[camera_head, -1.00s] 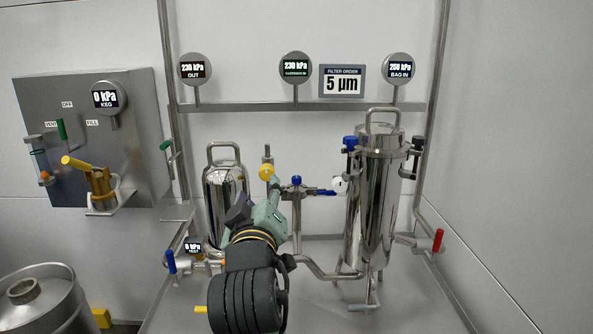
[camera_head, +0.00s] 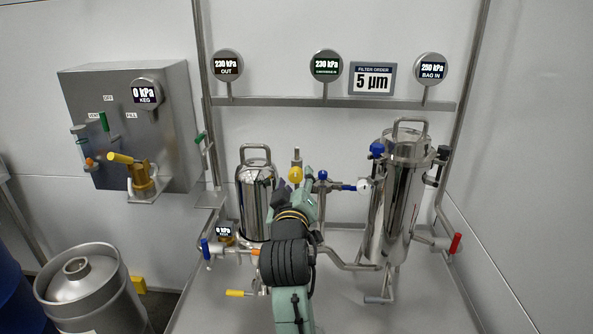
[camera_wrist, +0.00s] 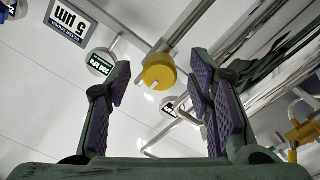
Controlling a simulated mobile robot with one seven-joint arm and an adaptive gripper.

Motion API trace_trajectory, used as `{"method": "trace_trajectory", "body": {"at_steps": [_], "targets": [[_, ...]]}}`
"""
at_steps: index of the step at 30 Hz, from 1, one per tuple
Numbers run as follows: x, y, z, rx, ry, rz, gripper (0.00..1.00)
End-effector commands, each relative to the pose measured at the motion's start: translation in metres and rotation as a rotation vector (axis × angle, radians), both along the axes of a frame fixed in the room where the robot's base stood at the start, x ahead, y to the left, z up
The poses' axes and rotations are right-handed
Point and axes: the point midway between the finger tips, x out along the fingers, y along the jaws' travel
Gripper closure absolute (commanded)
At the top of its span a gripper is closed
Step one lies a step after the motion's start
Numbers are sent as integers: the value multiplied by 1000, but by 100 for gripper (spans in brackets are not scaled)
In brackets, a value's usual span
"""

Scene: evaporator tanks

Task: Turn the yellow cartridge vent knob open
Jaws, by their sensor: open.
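The yellow vent knob (camera_head: 296,174) sits on a short metal fitting behind the cartridge housing area, left of the blue-knobbed valve. In the wrist view the yellow knob (camera_wrist: 159,72) is a round cap on a metal stem, between and beyond my fingers. My gripper (camera_wrist: 155,90) is open and empty, with purple pads on both fingers. The knob looks apart from both pads, nearer the right finger in the picture. In the head view my gripper (camera_head: 300,190) is just below the knob, partly hidden by my own wrist.
A steel cartridge housing (camera_head: 256,195) stands left of my arm and a taller bag housing (camera_head: 398,190) right of it. A blue-knobbed valve (camera_head: 322,175) and blue handle stand close right of the knob.

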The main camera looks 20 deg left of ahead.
Motion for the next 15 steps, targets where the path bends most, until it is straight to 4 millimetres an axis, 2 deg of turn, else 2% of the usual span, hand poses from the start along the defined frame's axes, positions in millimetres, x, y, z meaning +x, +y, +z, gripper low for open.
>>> {"method": "trace_trajectory", "body": {"at_steps": [6,15], "targets": [[20,6,1,0,0,0,52],[23,7,1,0,-2,1,52]]}}
